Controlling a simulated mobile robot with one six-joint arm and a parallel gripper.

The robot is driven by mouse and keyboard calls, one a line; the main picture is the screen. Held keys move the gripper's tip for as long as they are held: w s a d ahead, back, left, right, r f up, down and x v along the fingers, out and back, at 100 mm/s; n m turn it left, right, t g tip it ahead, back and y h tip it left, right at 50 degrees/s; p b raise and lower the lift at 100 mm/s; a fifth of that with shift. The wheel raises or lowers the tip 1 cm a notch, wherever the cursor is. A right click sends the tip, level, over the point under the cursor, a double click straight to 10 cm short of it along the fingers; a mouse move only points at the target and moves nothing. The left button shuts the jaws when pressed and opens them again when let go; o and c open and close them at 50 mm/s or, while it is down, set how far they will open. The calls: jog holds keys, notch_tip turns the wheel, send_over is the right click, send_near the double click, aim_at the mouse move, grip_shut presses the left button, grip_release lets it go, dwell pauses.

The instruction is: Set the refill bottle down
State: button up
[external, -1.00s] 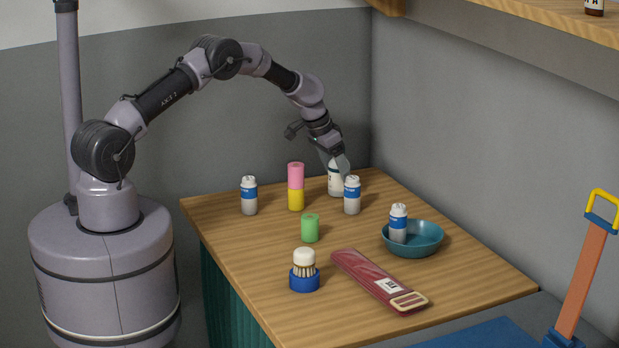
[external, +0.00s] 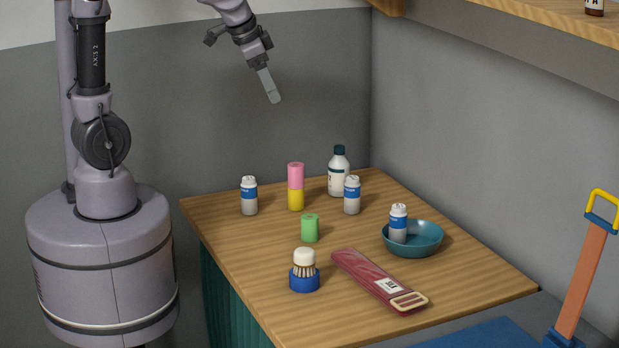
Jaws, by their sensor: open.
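A white bottle with a dark green cap (external: 338,176), which looks like the refill bottle, stands upright at the back of the wooden table (external: 270,262). A small white bottle with a blue band (external: 352,200) stands in front of it and hides part of its lower right side. My gripper (external: 272,96) is open and empty. It is high above the table, up and to the left of the green-capped bottle, and touches nothing.
Another blue-banded bottle (external: 249,198), a pink and yellow stack (external: 296,174) and a green cylinder (external: 310,229) stand on the table. A third blue-banded bottle (external: 398,220) is in a teal bowl (external: 424,248).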

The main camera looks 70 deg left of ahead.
jog(key=s+d+f+m, duration=0.1)
jog(key=s+d+m, duration=0.1)
jog(key=s, duration=1.6)
jog(key=shift+d+f+t+y, duration=0.3)
jog(key=shift+d+t+y, duration=0.1)
jog(key=shift+d, duration=0.15)
